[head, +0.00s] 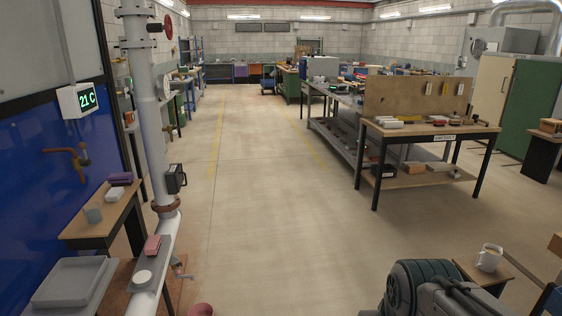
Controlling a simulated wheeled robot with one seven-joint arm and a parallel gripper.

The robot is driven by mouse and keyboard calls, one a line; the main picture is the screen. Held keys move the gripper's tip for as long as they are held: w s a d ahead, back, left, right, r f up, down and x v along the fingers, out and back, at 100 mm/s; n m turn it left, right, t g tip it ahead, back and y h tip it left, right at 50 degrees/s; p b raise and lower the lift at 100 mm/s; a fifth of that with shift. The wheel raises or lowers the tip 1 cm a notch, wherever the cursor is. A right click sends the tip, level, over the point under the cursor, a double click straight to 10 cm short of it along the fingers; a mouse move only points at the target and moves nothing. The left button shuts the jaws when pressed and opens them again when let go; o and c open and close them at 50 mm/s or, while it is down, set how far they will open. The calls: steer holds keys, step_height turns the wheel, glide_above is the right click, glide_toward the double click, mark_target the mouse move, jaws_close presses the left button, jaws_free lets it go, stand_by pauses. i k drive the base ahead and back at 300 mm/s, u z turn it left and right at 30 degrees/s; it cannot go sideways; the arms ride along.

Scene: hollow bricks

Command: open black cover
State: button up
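A small black box-like cover (176,179) is on the right side of the white vertical pipe (148,110), left of the picture's middle. It looks closed, but it is too small for me to be sure, and I cannot make out a hinge or latch. My gripper does not show in the head view, so its place relative to the cover and its state are hidden.
A grey tray (70,283) lies at lower left. A tap (181,270) juts low from the pipe. The floor (265,200) right of it is clear. A workbench (430,130) stands at right.

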mark_target(178, 174)
steer(key=z, duration=0.1)
steer(key=i, duration=1.6)
steer(key=u, duration=0.55)
steer(key=i, duration=1.45)
steer(key=u, duration=1.35)
steer(key=i, duration=0.8)
steer(key=u, duration=0.5)
